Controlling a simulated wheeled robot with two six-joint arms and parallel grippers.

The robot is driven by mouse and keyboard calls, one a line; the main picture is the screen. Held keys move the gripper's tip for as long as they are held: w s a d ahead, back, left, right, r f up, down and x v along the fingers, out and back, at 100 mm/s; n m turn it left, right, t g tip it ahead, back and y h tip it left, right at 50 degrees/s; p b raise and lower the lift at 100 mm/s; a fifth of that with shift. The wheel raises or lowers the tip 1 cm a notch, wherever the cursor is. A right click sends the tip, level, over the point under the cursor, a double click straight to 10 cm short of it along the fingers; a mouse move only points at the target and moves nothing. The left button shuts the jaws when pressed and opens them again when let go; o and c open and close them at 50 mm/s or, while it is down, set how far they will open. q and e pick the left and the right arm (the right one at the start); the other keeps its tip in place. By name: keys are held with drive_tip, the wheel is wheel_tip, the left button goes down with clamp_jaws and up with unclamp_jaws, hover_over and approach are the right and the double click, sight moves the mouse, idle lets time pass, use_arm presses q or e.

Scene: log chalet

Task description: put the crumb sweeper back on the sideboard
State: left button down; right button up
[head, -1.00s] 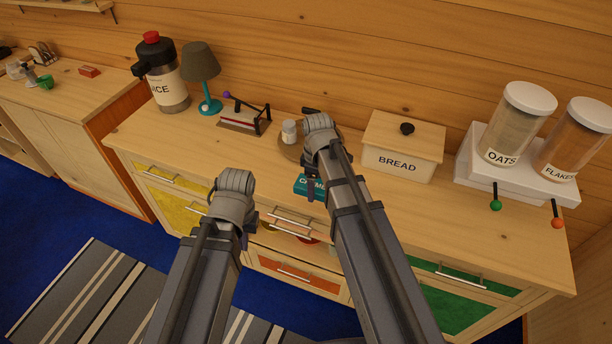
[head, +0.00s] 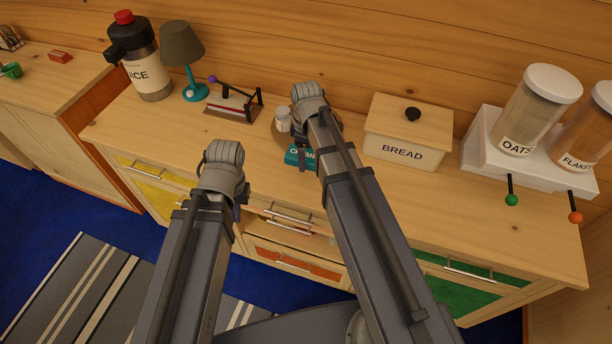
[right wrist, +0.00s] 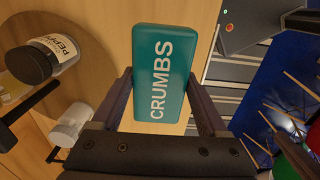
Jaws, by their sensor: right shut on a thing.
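The crumb sweeper is a teal block marked CRUMBS (right wrist: 166,72). It also shows in the head view (head: 299,156), partly covered by my right arm, over the front part of the sideboard top (head: 375,192). My right gripper (right wrist: 162,84) is shut on it, one finger along each side in the right wrist view. I cannot tell whether the sweeper touches the top. My left gripper (head: 238,192) is in front of the sideboard's front edge, left of the right one; its fingers are mostly hidden by its own wrist.
A round wooden tray (right wrist: 92,50) with a pepper jar (right wrist: 58,52) is beside the sweeper. The bread box (head: 405,145) stands to the right, a white stand (head: 485,150) with jars beyond it. Clear top lies in front of the bread box.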

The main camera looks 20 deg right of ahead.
sight(307, 180)
drive_tip(key=shift+f+b, duration=3.75)
drive_tip(key=shift+f, duration=0.45)
drive_tip(key=shift+f, duration=0.15)
drive_tip(key=o, duration=1.2)
wheel_tip(307, 180, up, 12)
drive_tip(key=p, duration=1.2)
drive_tip(key=shift+r, duration=0.2)
drive_tip(key=s+a+m+h, duration=0.1)
drive_tip(key=s+a+m, duration=0.6)
drive_tip(key=s+a, duration=0.3)
drive_tip(key=s, duration=0.4)
drive_tip(key=shift+s+a, duration=0.15)
drive_tip(key=shift+a, duration=0.1)
